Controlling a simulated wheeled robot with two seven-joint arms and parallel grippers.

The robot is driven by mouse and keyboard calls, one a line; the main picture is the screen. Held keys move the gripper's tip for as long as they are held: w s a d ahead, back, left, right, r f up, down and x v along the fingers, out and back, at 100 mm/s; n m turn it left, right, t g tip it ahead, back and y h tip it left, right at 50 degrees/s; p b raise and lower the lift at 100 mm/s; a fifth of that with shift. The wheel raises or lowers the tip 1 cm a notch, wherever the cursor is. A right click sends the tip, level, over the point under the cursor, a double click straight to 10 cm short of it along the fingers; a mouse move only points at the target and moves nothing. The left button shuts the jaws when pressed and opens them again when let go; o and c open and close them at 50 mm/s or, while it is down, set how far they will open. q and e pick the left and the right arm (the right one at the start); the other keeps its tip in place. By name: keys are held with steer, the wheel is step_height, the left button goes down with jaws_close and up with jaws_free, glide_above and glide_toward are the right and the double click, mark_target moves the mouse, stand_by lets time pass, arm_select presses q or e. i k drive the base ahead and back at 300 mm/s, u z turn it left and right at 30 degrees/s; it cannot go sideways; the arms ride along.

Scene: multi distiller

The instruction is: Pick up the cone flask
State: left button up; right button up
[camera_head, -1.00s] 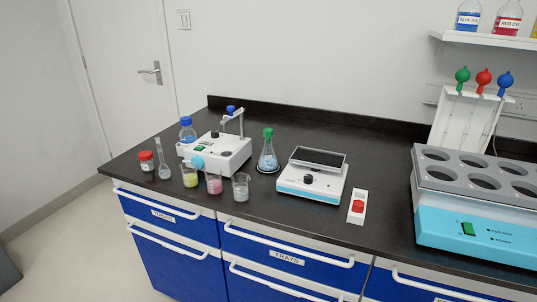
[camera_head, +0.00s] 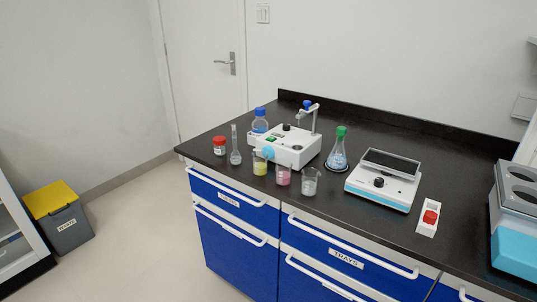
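The cone flask (camera_head: 338,152) stands upright on the black counter in the head view. It is clear glass with a green stopper and some blue in its lower part. It stands between a white stirrer-like device (camera_head: 288,146) on its left and a white balance (camera_head: 384,180) on its right. Neither of my grippers shows in the view.
Beakers with yellow (camera_head: 260,163), pink (camera_head: 283,175) and clear (camera_head: 309,182) contents stand at the counter's front, left of the flask. A blue-capped bottle (camera_head: 260,122), a volumetric flask (camera_head: 235,150) and a red-lidded jar (camera_head: 219,146) stand further left. A yellow-lidded bin (camera_head: 62,218) is on the floor.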

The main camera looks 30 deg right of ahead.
mark_target(337, 159)
steer(key=u, duration=0.4)
steer(key=k, duration=0.9)
steer(key=z, duration=0.85)
steer(key=i, duration=0.4)
